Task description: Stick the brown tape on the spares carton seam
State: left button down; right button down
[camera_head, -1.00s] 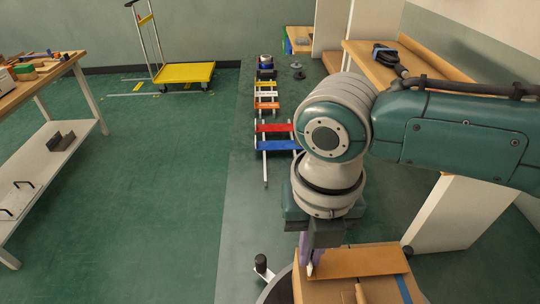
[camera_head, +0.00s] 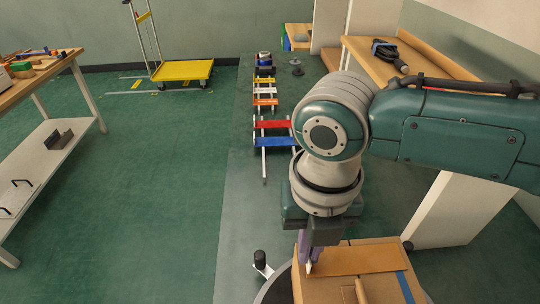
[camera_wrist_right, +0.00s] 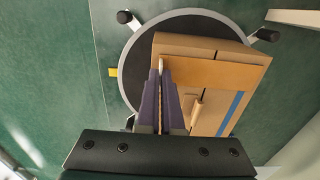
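The carton (camera_head: 327,289) stands low in the head view, and its top also shows in the right wrist view (camera_wrist_right: 182,44). A flat brown piece (camera_head: 357,260) lies across or just over its top, and I cannot tell tape from flap; it shows in the wrist view (camera_wrist_right: 220,72). A small tan rod-like piece (camera_wrist_right: 196,108) lies nearer the wrist. My right gripper (camera_head: 309,268) points down at the brown piece's left end; its purple fingers (camera_wrist_right: 160,66) are close together. A thin tan line shows between them, and whether it is held is unclear. My left gripper is out of view.
The carton is on a round dark platform (camera_wrist_right: 133,77) with dark-capped feet. A blue strip (camera_wrist_right: 232,113) runs along the carton top. A workbench (camera_head: 40,78) is at left, a yellow cart (camera_head: 183,71) behind. Green floor between is clear.

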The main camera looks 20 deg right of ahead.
jog(key=c, duration=1)
grip_release()
notch_tip(320, 180, up, 10)
jog(key=p, duration=0.1)
